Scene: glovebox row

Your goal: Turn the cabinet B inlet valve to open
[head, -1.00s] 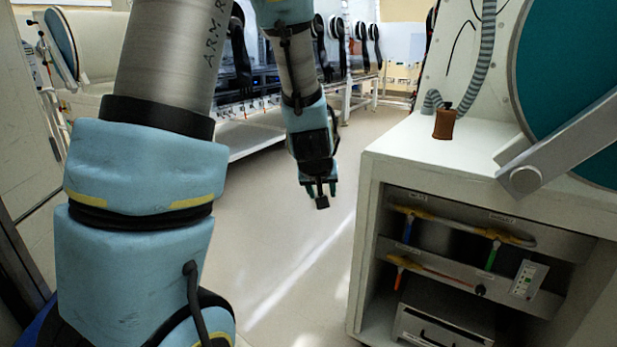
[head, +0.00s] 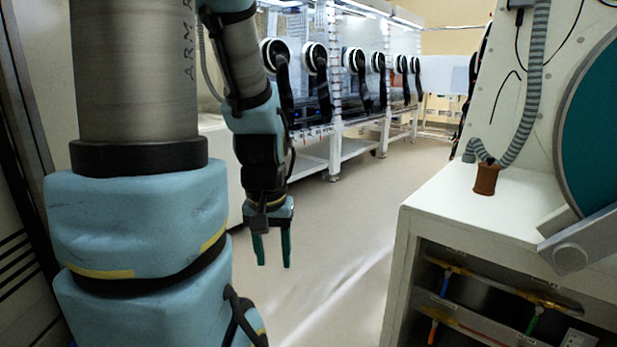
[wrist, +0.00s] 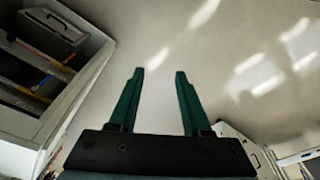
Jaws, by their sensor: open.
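The open cabinet (head: 403,270) stands at the lower right of the head view. Inside it, a blue valve handle (head: 446,283) hangs from the upper yellow pipe at the left. A green handle (head: 533,320) is further right, and an orange-red handle (head: 433,331) is lower, near the picture's bottom edge. I cannot read which is the inlet valve. My gripper (head: 273,265) points down over the floor, left of the cabinet and apart from it. Its green fingers are open and empty, also in the wrist view (wrist: 160,72), where the cabinet (wrist: 85,85) is at the left.
A brown pot-like fitting (head: 487,179) with a grey ribbed hose (head: 532,75) stands on the cabinet top. A teal round door (head: 597,130) with a metal arm is at the right. The floor (head: 345,235) between my gripper and the cabinet is clear. Gloveboxes (head: 315,75) line the back.

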